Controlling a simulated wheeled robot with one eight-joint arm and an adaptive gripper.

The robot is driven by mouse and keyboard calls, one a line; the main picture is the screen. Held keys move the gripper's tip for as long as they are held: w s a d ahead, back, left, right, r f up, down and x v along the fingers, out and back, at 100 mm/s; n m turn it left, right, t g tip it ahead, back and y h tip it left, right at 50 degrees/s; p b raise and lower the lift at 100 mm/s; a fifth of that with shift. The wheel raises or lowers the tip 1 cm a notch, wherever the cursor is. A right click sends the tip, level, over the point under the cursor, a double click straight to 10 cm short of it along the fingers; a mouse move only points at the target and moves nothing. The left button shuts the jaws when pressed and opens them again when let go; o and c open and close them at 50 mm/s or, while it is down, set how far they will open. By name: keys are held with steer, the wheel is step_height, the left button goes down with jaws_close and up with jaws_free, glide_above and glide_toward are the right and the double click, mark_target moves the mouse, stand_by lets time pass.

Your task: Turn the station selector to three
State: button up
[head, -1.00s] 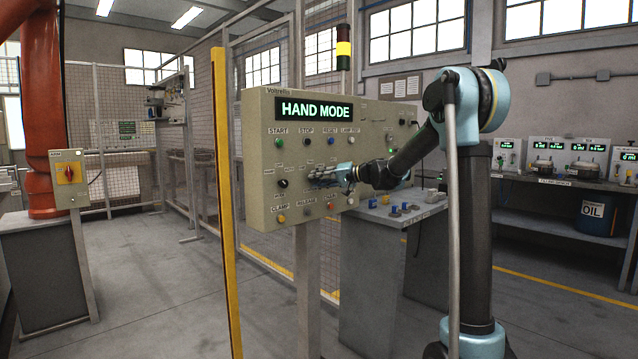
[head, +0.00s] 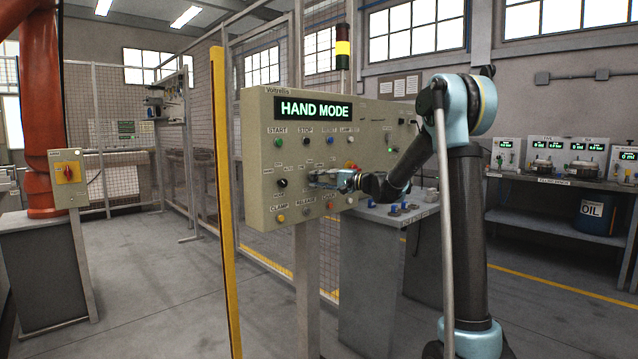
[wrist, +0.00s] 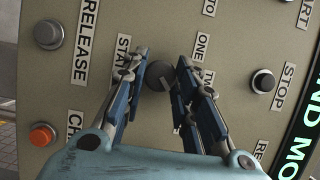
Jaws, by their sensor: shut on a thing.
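The station selector is a dark round knob (wrist: 158,76) on the beige control panel (head: 252,160). In the wrist view it sits between a label starting "STA" and the label "ONE", with a partly hidden label starting "T" beside that. My gripper (wrist: 160,66) has its two blue fingers on either side of this knob and is shut on it. In the head view my gripper (head: 318,180) is at the panel face and hides the knob. I cannot tell which position its pointer is at.
The panel's display (head: 315,109) reads HAND MODE. A black mode switch (head: 282,183) is left of my gripper. START (head: 279,143) and STOP (head: 306,142) buttons are above, a RELEASE button (wrist: 48,34) below. A yellow post (head: 224,200) stands before the panel's left edge.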

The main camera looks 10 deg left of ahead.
steer(key=shift+f, duration=0.15)
steer(key=o, duration=1)
steer(key=shift+o, duration=0.2)
steer(key=v, duration=1.2)
steer(key=shift+w, duration=0.1)
